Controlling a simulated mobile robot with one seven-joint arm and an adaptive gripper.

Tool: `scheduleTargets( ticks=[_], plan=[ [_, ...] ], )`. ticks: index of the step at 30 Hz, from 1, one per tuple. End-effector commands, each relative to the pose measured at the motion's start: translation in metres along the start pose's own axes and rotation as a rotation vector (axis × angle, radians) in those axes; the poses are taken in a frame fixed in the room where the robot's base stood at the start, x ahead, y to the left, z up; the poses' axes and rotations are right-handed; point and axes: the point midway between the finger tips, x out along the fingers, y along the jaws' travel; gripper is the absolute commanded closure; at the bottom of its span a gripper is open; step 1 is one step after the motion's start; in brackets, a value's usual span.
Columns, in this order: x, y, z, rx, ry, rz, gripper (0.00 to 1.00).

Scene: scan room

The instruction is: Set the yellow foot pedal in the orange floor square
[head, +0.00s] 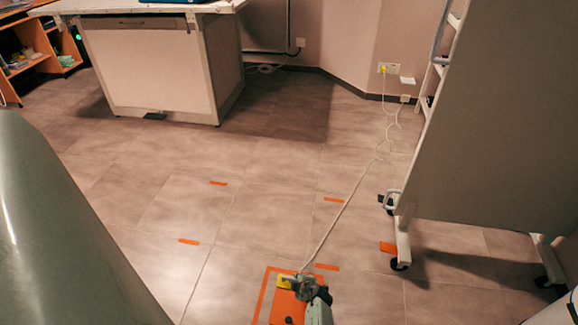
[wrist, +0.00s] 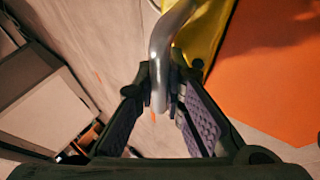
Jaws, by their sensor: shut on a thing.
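My gripper (wrist: 165,105) is shut on a bent metal bar (wrist: 160,45) that runs up to the yellow foot pedal (wrist: 204,30). In the head view the yellow pedal (head: 284,282) shows as a small patch beside my gripper (head: 303,287), which hides part of it. The orange floor square (head: 262,291) lies at the bottom of the head view, a taped outline with a solid orange area inside it. The pedal appears over its far part. A flat orange surface (wrist: 270,80) fills the right of the wrist view. I cannot tell whether the pedal touches the floor.
A pale cord (head: 345,205) runs from near my gripper to the wall outlet (head: 389,68). A grey panel on castors (head: 490,120) stands at the right. A white desk (head: 150,65) stands at the back left. Short orange tape strips (head: 218,183) mark the otherwise open middle floor.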

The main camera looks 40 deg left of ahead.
Motion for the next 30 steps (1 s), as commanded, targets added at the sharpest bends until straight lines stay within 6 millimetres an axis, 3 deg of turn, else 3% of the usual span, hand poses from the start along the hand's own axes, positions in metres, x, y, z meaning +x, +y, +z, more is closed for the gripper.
scheduleTargets(
  ticks=[9,19,28,29,30],
  plan=[
    [0.001,0.010,0.013,0.001,0.000,0.008,1.00],
    [0.026,-0.012,0.022,0.000,0.001,0.004,1.00],
    [0.027,-0.018,0.022,0.000,0.002,-0.003,1.00],
    [0.027,-0.023,0.022,0.000,0.002,-0.010,0.89],
    [0.027,-0.023,0.022,-0.001,0.002,-0.010,0.86]
  ],
)
